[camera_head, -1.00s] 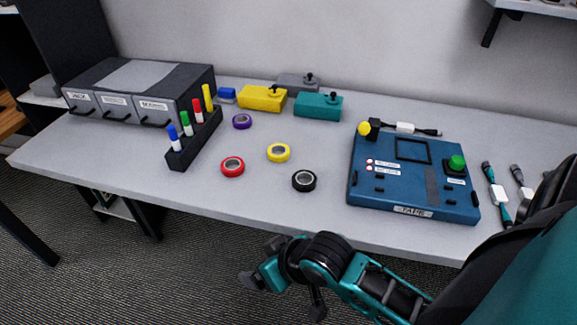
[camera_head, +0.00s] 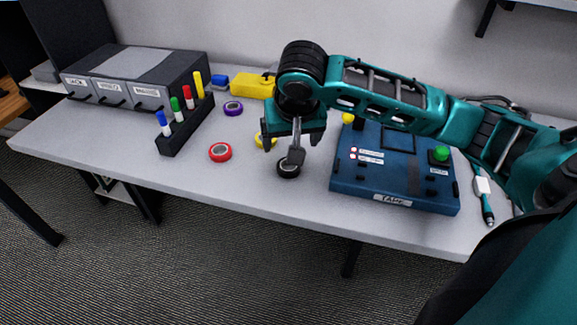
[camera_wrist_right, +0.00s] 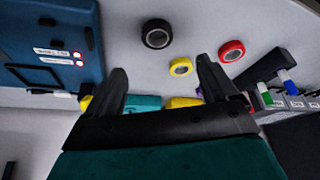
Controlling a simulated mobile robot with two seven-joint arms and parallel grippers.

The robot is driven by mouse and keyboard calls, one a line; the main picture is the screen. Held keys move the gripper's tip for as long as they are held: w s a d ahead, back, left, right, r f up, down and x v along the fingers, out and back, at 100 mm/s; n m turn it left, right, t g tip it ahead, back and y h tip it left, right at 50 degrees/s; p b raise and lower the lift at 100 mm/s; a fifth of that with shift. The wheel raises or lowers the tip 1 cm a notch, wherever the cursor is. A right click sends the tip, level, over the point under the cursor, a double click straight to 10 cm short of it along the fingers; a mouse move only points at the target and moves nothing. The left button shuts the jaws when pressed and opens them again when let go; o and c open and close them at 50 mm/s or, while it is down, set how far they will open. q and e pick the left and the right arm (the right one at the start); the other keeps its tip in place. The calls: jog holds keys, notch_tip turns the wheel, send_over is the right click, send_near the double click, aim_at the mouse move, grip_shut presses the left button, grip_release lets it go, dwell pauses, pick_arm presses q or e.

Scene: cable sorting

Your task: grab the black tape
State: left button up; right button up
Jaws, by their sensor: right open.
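My left gripper is not in view.
A red tape (camera_head: 220,152) and purple tape (camera_head: 233,108) lie to the left. A yellow tape (camera_head: 260,141) is partly hidden behind my gripper. A marker rack (camera_head: 185,132) stands further left, before grey drawers (camera_head: 135,75). The front-left table is clear.

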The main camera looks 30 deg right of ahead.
send_near(288, 166)
jog(key=shift+a+f, duration=0.3)
jog(key=shift+f, duration=0.2)
jog(key=shift+d+x, duration=0.15)
jog(key=shift+x, duration=1.2)
jog(key=shift+d+x, duration=0.15)
jog(key=shift+x, duration=1.2)
jog(key=shift+w, duration=0.1)
jog(key=shift+c, duration=0.2)
jog(key=c, duration=1.1)
